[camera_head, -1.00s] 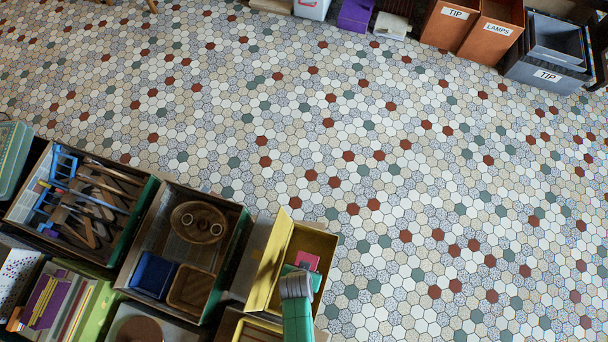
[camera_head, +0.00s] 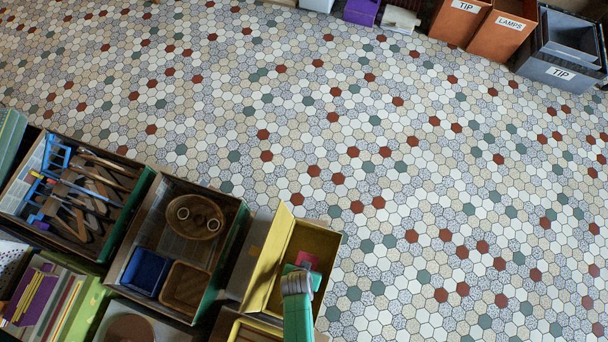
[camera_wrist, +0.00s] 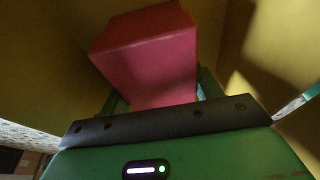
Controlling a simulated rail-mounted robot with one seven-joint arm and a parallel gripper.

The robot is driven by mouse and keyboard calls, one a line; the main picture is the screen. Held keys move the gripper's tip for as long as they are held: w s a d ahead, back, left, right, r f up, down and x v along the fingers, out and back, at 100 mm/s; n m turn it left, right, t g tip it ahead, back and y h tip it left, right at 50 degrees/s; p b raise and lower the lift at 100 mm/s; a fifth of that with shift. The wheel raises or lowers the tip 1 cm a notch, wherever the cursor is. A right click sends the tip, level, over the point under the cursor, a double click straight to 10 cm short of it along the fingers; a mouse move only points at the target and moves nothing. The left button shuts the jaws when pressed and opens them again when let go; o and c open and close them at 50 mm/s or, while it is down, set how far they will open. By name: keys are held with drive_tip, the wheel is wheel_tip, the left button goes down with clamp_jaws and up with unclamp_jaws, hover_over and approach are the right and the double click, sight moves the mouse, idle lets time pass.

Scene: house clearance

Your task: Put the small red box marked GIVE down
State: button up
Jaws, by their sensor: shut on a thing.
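The small red box (camera_wrist: 150,55) is held between the two green fingers of my gripper (camera_wrist: 158,98) in the wrist view. In the head view the red box (camera_head: 306,260) shows as a pinkish patch just beyond my gripper (camera_head: 296,270). My gripper is shut on it, inside or just over a yellow box (camera_head: 328,246) with an open top. Yellow walls surround the red box in the wrist view. No GIVE marking shows on the faces I see. Whether the red box touches the yellow box's floor cannot be told.
Left of the yellow box stands a crate (camera_head: 236,232) with a wicker tray and small bins, then a crate of tools (camera_head: 140,187). The tiled floor between is clear.

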drive_tip(key=o, duration=0.7)
drive_tip(key=shift+f, duration=0.15)
drive_tip(key=o, duration=0.4)
drive_tip(key=p+v, duration=0.7)
drive_tip(key=v, duration=0.5)
drive_tip(key=shift+r, duration=0.25)
